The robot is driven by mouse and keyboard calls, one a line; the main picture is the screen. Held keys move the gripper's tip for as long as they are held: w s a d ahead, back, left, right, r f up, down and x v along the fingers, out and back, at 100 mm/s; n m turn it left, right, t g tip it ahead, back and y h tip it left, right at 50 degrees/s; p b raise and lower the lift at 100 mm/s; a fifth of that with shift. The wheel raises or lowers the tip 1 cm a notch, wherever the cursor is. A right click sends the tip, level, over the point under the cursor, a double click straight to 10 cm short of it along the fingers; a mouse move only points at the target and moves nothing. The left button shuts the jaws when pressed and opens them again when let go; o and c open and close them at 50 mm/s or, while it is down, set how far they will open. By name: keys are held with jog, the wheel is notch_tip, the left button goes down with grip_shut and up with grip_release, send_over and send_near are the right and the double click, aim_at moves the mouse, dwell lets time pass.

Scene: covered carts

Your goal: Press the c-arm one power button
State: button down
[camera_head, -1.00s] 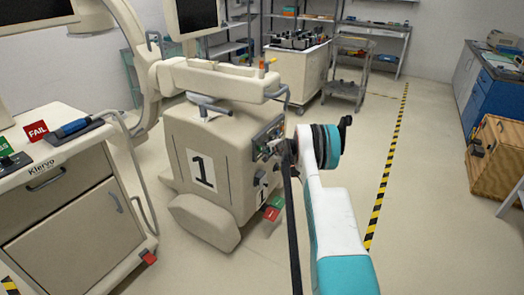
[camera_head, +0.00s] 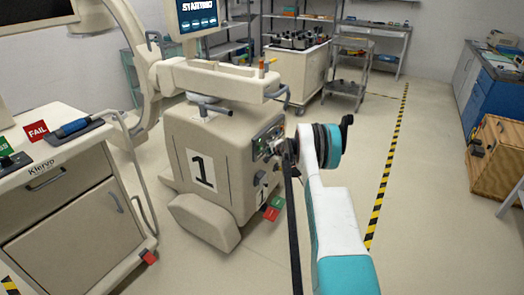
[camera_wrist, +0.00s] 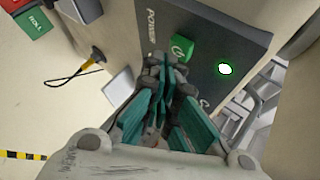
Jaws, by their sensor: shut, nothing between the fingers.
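The c-arm one (camera_head: 205,150) is the beige machine marked with a 1, in the middle of the head view. Its screen (camera_head: 203,15) is lit blue with white text. In the wrist view, a dark control panel (camera_wrist: 213,28) carries the word POWER, a green power button (camera_wrist: 181,47) and a lit green lamp (camera_wrist: 225,69). My gripper (camera_wrist: 168,70) is shut and empty, its fingertips at the lower edge of the green button; I cannot tell whether they touch it. In the head view my arm reaches the machine's right side, and my wrist hides much of the panel.
A beige cart (camera_head: 75,205) with a red FAIL sign (camera_head: 36,131) stands at the left. A wooden crate (camera_head: 497,160) and blue cabinet (camera_head: 480,95) stand at the right. The floor around the yellow-black tape (camera_head: 384,175) is clear.

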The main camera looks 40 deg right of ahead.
jog(key=shift+s+d, duration=0.1)
jog(key=shift+s, duration=0.1)
jog(key=s, duration=0.1)
jog(key=s+d, duration=0.1)
jog(key=s, duration=0.1)
jog(key=s+d, duration=0.1)
jog(key=s, duration=0.1)
jog(key=shift+s+d, duration=0.1)
jog(key=shift+s, duration=0.15)
dwell(0.4)
